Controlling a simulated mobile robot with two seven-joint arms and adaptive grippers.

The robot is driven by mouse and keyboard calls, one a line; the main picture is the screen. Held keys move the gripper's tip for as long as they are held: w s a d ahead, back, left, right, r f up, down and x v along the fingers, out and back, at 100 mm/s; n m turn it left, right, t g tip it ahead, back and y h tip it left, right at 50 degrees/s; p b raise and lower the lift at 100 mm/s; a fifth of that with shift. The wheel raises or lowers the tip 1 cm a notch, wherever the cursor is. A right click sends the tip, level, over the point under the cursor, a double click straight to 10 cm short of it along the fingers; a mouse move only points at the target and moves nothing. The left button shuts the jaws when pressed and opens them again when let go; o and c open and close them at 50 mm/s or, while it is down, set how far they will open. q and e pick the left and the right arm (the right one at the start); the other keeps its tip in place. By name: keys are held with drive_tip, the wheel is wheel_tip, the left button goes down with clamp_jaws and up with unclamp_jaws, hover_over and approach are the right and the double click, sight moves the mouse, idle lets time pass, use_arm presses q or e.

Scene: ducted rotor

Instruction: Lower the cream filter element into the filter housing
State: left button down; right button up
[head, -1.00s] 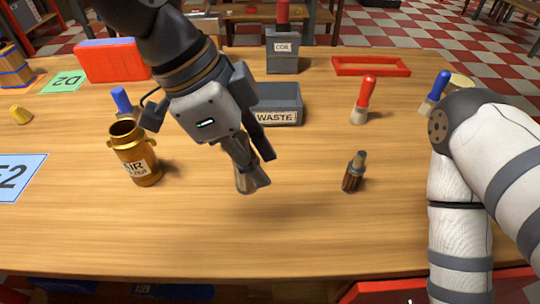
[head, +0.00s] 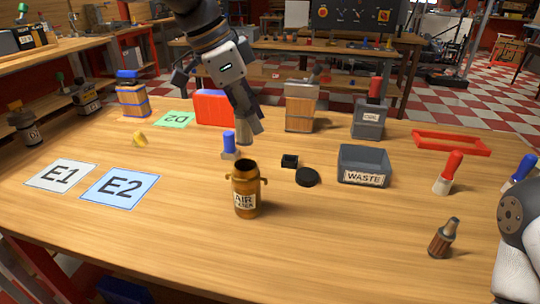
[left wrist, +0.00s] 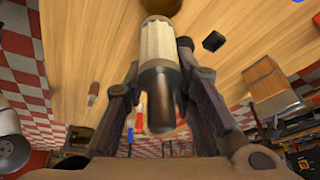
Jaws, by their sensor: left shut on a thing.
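The filter housing (head: 245,203) is a brass jar marked AIR, open at the top, with small side lugs. It stands upright on the table in the head view. My left gripper (head: 247,122) is above and behind it in that picture. In the left wrist view my left gripper (left wrist: 160,100) is shut on the cream filter element (left wrist: 158,45), a pale ribbed cylinder with a metal end. The element points towards a brown round thing at the top edge, probably the housing. In the head view the fingers mostly hide the element. My right gripper is out of view.
The grey WASTE bin (head: 363,165) is to the right. A brown cylinder (head: 443,238) stands at the front right. The front middle is clear.

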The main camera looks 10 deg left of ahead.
use_arm(q)
drive_tip(key=shift+w+a+r, duration=0.15)
drive_tip(key=shift+w+a, duration=0.15)
drive_tip(key=shift+d, duration=0.15)
drive_tip(key=shift+f, duration=2.45)
drive_tip(key=shift+f+p, duration=0.1)
drive_tip(key=shift+p, duration=0.25)
drive_tip(key=shift+f, duration=1.4)
drive_tip(key=c, duration=1.2)
unclamp_jaws()
drive_tip(key=shift+f, duration=0.1)
drive_tip(key=shift+c, duration=0.2)
approach(250, 136)
drive_tip(key=shift+w+a+f, duration=0.25)
drive_tip(key=shift+w+f, duration=0.2)
drive_tip(key=shift+f, duration=0.15)
drive_tip(key=shift+w+a+f, duration=0.25)
drive_tip(key=shift+w+f, duration=0.15)
drive_tip(key=shift+f, duration=0.25)
